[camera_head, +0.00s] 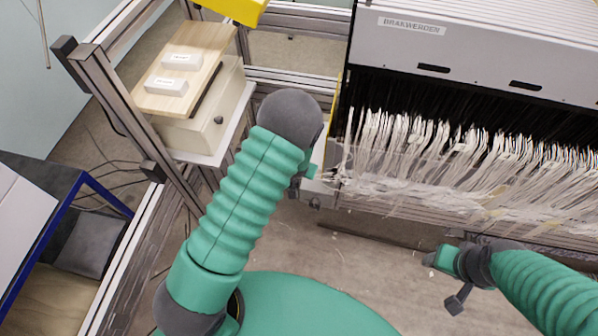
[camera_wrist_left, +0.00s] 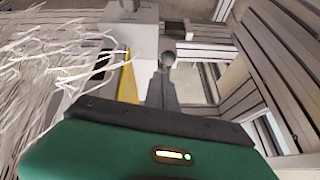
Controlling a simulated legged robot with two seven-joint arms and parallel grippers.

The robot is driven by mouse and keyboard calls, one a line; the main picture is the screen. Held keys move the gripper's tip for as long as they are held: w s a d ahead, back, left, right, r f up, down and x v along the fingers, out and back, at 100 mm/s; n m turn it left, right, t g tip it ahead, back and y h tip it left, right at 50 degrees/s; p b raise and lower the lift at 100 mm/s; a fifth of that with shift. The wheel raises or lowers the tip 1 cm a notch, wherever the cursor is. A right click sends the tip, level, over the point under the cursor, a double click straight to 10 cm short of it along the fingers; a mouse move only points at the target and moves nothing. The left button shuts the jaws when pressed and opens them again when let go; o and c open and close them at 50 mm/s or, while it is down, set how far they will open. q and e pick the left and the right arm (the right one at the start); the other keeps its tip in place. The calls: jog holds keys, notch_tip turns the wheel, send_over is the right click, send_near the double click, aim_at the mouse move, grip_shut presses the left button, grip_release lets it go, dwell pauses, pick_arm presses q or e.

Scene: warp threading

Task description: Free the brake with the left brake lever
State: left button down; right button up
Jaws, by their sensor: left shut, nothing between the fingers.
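My left arm reaches down at the left end of the loom, and most of its gripper (camera_head: 298,187) is hidden behind the arm in the head view. In the left wrist view, my left gripper's fingers (camera_wrist_left: 162,90) are shut and empty, in front of the green gripper body. A grey round knob (camera_wrist_left: 167,60), which looks like the end of the brake lever, shows at the fingertips. I cannot tell whether they touch. The lever is not clear in the head view. My right gripper (camera_head: 445,280) hangs below the threads at the lower right, apart from the loom; its jaw opening is unclear.
White warp threads (camera_head: 450,160) hang under the grey loom housing (camera_head: 450,50), and they come close on the left in the wrist view. A yellow strip (camera_wrist_left: 128,82) stands beside my left fingers. A metal frame post (camera_head: 125,110) and a wooden-topped box (camera_head: 185,75) stand at the left.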

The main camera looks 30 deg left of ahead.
pick_arm(q)
jog(key=s+r, duration=0.2)
jog(key=s, duration=0.1)
jog(key=s+d+r, duration=0.1)
jog(key=shift+s, duration=0.3)
jog(key=shift+d+r, duration=0.1)
jog(key=shift+d, duration=0.05)
